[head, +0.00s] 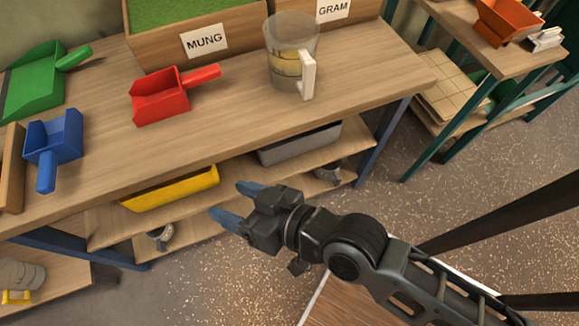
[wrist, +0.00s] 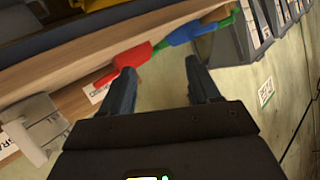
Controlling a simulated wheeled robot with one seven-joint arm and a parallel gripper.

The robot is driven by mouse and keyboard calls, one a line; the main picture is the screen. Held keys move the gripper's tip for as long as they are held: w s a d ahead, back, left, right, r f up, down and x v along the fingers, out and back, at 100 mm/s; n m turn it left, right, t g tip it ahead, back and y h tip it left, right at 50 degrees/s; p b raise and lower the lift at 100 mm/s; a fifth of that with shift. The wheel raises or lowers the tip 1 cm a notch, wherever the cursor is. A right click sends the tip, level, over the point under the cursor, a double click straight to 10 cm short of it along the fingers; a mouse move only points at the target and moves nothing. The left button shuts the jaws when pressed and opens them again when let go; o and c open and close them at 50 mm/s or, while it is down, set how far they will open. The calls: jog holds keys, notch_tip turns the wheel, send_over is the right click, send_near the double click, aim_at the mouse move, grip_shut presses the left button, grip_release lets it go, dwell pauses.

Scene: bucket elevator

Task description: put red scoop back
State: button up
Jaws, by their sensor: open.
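The red scoop (head: 163,97) lies on the wooden table top (head: 235,125), in front of the bin labelled MUNG (head: 204,40). Its handle points right in the head view. In the wrist view the red scoop (wrist: 131,57) shows beyond my fingers, up and to the left of centre. My gripper (head: 236,202) is open and empty, its fingers apart. It is in front of the table's front edge, clear of the scoop. The gripper also shows in the wrist view (wrist: 158,82), with nothing between its fingers.
A blue scoop (head: 56,145) and a green scoop (head: 37,82) lie left of the red one. A clear measuring jug (head: 291,55) with a white handle stands to its right. A yellow tray (head: 170,190) and a grey tray (head: 299,143) sit on the shelf below.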

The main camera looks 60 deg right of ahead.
jog(key=s+d+r+n, duration=0.1)
jog(key=s+d+r, duration=0.1)
jog(key=s, duration=0.4)
jog(key=s+d+r, duration=0.3)
jog(key=s+r, duration=0.1)
jog(key=s, duration=0.2)
jog(key=s+d+r+n+t+h, duration=0.1)
jog(key=s+d+r, duration=0.2)
jog(key=s, duration=0.3)
jog(key=shift+d+r+n, duration=0.2)
jog(key=shift+r+n, duration=0.1)
